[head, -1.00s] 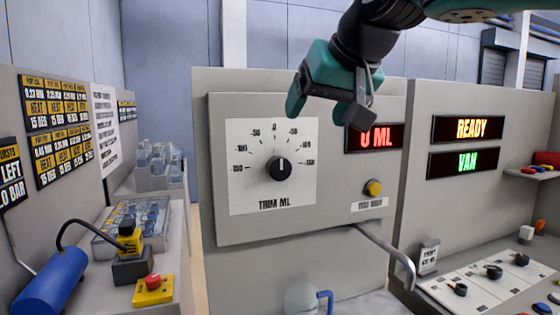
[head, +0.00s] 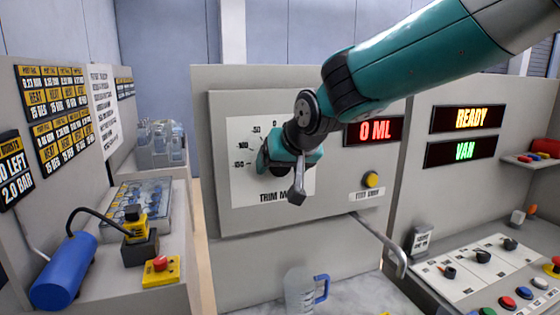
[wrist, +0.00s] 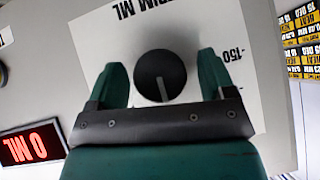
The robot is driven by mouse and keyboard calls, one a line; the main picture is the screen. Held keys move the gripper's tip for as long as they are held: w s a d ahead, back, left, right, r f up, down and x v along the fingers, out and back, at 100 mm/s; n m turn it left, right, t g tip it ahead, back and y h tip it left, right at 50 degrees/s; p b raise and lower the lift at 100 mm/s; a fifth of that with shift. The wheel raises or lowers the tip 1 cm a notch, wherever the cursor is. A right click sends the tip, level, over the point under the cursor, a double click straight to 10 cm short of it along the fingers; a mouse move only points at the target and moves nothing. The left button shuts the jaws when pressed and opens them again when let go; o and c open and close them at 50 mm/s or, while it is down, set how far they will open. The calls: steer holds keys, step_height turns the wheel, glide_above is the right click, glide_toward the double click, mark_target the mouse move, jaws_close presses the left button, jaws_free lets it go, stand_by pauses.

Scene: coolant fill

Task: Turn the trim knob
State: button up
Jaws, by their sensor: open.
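The trim knob is a round black knob with a light pointer line; in the wrist view the knob (wrist: 160,75) sits between my two open fingers, with a gap on each side. Its white dial plate (head: 240,185) reads TRIM ML. In the head view my gripper (head: 282,172) is in front of the dial and hides most of the knob. My gripper (wrist: 162,80) is open and empty in the wrist view. I cannot tell whether the fingertips reach beside the knob or stop short of it. The red display (head: 375,131) reads 0 ML.
A yellow button (head: 371,180) is right of the dial, above a bent metal spout (head: 385,245). A clear jug (head: 300,290) with a blue handle stands below. READY (head: 467,118) and VAN (head: 462,152) displays are at right. A blue cylinder (head: 65,272) lies on the left bench.

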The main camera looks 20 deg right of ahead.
steer(key=shift+w+f, duration=0.15)
steer(key=c, duration=0.9)
